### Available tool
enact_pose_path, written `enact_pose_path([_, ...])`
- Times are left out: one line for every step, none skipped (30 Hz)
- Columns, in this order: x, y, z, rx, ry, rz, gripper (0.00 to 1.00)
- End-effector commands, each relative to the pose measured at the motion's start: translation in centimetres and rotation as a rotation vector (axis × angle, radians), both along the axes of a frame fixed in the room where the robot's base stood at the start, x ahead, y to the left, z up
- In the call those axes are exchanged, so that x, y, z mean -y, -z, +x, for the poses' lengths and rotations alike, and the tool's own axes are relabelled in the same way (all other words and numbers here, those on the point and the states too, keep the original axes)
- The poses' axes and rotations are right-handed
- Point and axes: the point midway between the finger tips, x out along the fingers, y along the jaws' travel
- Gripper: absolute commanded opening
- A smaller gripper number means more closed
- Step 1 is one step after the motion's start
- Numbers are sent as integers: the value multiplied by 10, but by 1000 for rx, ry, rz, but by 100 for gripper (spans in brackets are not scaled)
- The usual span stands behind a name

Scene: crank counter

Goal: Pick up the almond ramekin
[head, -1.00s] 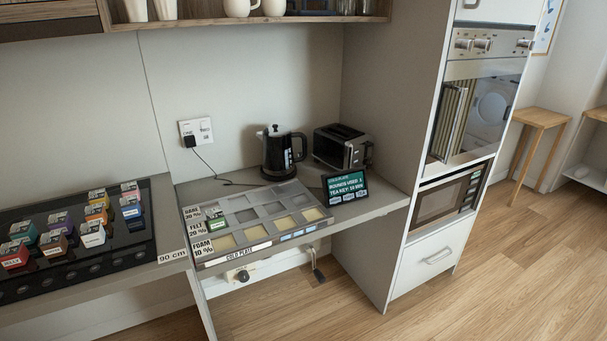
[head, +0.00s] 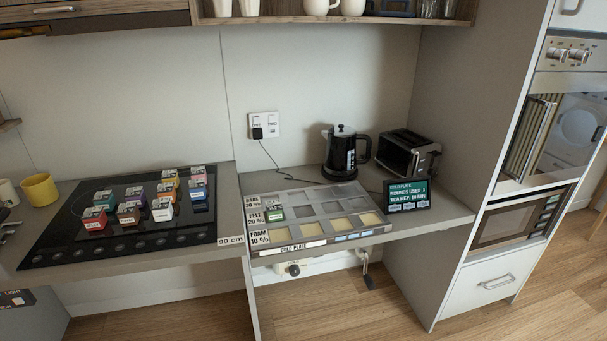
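Several small coloured ramekins with dark tops and label fronts stand grouped on the black cooktop, among them a red one (head: 95,221), an orange one (head: 165,192) and a purple one (head: 134,194). A green one (head: 275,213) sits apart in a left compartment of the cold plate (head: 290,246). The labels are too small to read surely, so I cannot tell which ramekin is almond. My gripper is not in view.
The cooktop (head: 60,241) lies left of the lower counter with the cold plate. A small screen (head: 407,195), kettle (head: 341,152) and toaster (head: 409,154) stand behind or right of the plate. A yellow mug (head: 40,190) is at far left. A shelf overhangs.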

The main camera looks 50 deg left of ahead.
Motion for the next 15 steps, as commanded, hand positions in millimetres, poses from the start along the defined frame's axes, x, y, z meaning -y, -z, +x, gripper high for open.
enact_pose_path([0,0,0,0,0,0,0])
enact_pose_path([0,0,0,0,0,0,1])
enact_pose_path([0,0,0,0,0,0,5])
enact_pose_path([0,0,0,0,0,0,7])
enact_pose_path([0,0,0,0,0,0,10])
enact_pose_path([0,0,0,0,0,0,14])
enact_pose_path([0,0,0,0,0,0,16])
enact_pose_path([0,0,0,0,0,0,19])
enact_pose_path([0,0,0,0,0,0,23])
enact_pose_path([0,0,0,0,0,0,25])
enact_pose_path([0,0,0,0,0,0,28])
enact_pose_path([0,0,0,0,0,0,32])
enact_pose_path([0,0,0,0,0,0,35])
enact_pose_path([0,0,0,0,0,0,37])
enact_pose_path([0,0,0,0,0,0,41])
